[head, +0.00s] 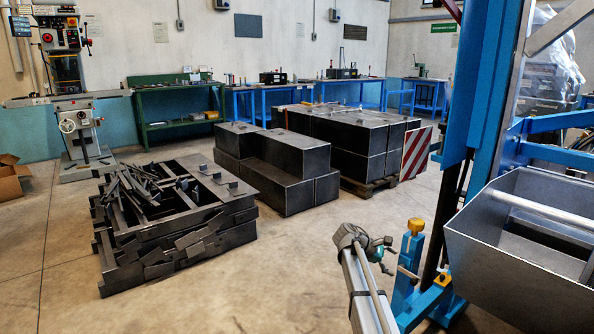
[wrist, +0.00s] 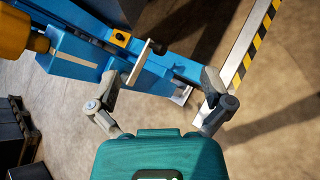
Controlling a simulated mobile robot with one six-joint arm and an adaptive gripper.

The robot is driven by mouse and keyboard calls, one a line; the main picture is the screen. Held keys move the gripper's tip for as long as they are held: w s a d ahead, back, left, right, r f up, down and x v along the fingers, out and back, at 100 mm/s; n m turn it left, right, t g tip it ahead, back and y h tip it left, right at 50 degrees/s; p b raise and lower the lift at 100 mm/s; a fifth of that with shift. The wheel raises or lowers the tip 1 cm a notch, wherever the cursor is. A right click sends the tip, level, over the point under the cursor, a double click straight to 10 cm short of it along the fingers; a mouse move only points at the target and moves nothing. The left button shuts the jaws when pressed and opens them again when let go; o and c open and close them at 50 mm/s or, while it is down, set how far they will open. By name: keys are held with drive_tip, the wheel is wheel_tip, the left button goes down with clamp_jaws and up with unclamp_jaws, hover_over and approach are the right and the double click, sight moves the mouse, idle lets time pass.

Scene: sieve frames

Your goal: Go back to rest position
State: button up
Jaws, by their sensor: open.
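My gripper (wrist: 160,82) is open in the wrist view, its two grey fingers spread wide in front of the teal body. No object is held between the fingers. Beyond them is a blue metal frame (wrist: 75,62) with a yellow knob (wrist: 24,35) and a small upright plate (wrist: 141,62). In the head view, my gripper (head: 386,256) is small and partly hidden at the end of my arm, just left of a blue post (head: 408,268) with a yellow top. I cannot tell the exact gap to it.
A stack of dark metal frames (head: 185,232) stands on the floor at left. Dark steel blocks (head: 285,190) stand behind, with more on a pallet (head: 370,187). A grey metal bin (head: 520,270) is at right. Open floor (head: 300,255) lies left of my arm.

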drive_tip(key=s+a+f+m+y+p, duration=0.15)
drive_tip(key=s+a+m+y, duration=0.3)
drive_tip(key=s, duration=0.45)
drive_tip(key=s+a+f+m+t+y+p, duration=0.1)
drive_tip(key=s+a+m+y+p, duration=0.25)
drive_tip(key=s, duration=0.65)
drive_tip(key=s+a+f+m+y, duration=0.1)
drive_tip(key=s+a+m+y, duration=0.25)
drive_tip(key=s+a, duration=0.45)
wheel_tip(320, 180, up, 37)
drive_tip(key=d+p, duration=0.1)
drive_tip(key=p, duration=3.6)
drive_tip(key=shift+s+d, duration=0.2)
drive_tip(key=shift+s, duration=0.25)
drive_tip(key=shift+y, duration=0.25)
drive_tip(key=c, duration=0.6)
drive_tip(key=shift+d, duration=0.15)
